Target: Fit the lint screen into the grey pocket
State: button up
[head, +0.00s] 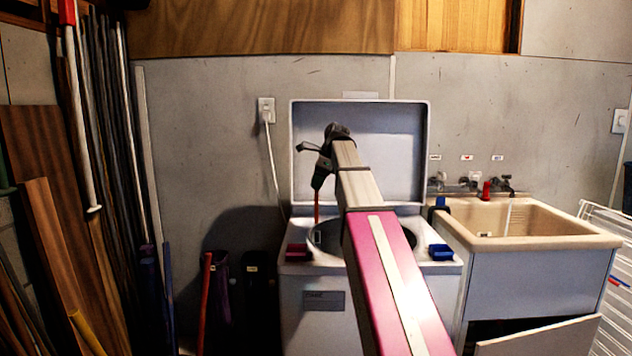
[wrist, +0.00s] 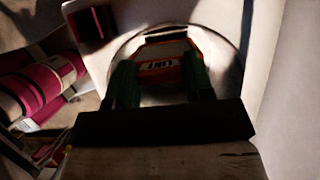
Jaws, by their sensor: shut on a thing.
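The lint screen (wrist: 163,68) has an orange-red edge and a pale label reading LINT. In the wrist view it sits between the two dark green fingers of my gripper (wrist: 160,82), which is shut on it. In the head view the gripper (head: 318,186) points down over the washer's round opening, and the screen shows as a thin orange strip (head: 317,207) below it. I cannot pick out the grey pocket for certain; a small pale-edged shape (head: 318,237) shows in the opening below the screen. The arm hides part of the opening.
The white washer (head: 300,272) has its lid (head: 392,145) raised behind my arm. A dark red holder (head: 297,252) sits left of the opening and a blue one (head: 441,253) right. A beige sink (head: 535,222) stands at right. Boards and poles lean at left.

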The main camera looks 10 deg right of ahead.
dwell(0.4)
notch_tip(320, 180, down, 16)
jog(key=shift+r, duration=0.2)
dwell(2.0)
jog(key=o, duration=1.2)
jog(key=v, duration=1)
jog(key=shift+s+d+r, duration=0.1)
jog(key=shift+d+r, duration=0.05)
jog(key=shift+r, duration=0.2)
